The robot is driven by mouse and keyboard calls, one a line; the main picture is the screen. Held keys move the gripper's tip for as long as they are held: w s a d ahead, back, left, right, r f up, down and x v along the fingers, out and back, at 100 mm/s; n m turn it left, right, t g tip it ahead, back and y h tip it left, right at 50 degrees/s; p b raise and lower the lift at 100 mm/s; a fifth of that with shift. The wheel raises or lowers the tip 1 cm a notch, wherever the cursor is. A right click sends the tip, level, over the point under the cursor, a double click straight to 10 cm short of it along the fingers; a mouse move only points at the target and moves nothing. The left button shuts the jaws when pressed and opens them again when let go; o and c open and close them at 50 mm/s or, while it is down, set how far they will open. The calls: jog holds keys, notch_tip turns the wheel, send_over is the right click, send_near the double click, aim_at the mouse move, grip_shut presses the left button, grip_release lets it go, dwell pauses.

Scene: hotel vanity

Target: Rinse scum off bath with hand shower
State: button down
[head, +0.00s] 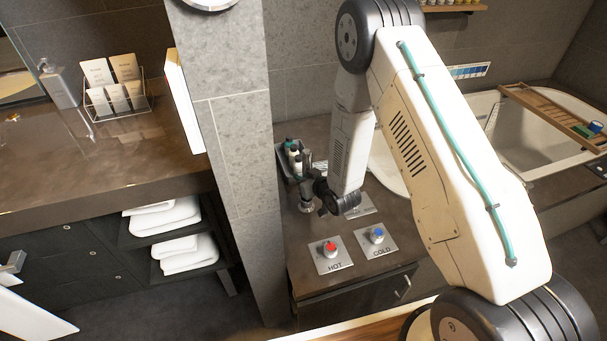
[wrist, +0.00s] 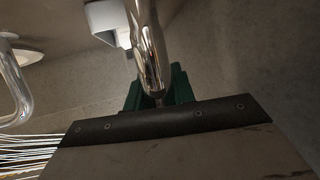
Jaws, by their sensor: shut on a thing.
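In the wrist view, my gripper (wrist: 157,92) has green fingers closed around a chrome tube, which looks like the hand shower handle (wrist: 148,42). Its spray head cannot be made out. Thin pale streaks like water jets (wrist: 30,150) run at the lower left. In the head view the bath (head: 480,110) is at the right, with its inside partly hidden by my arm. My wrist reaches down over the counter left of the bath, and the held tube cannot be made out there. I cannot make out scum in either view.
Hot (head: 331,252) and cold (head: 376,238) knobs sit on the dark counter below my wrist. A wooden bath tray (head: 545,110) crosses the bath. Small bottles (head: 294,157) stand near a tiled pillar (head: 238,150). A curved chrome pipe (wrist: 15,95) shows at the wrist view's left.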

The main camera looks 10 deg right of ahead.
jog(key=shift+f, duration=1.25)
jog(key=shift+f, duration=0.1)
jog(key=c, duration=1.1)
grip_release()
jog(key=v, duration=0.7)
jog(key=shift+s+d, duration=0.15)
jog(key=shift+s, duration=0.2)
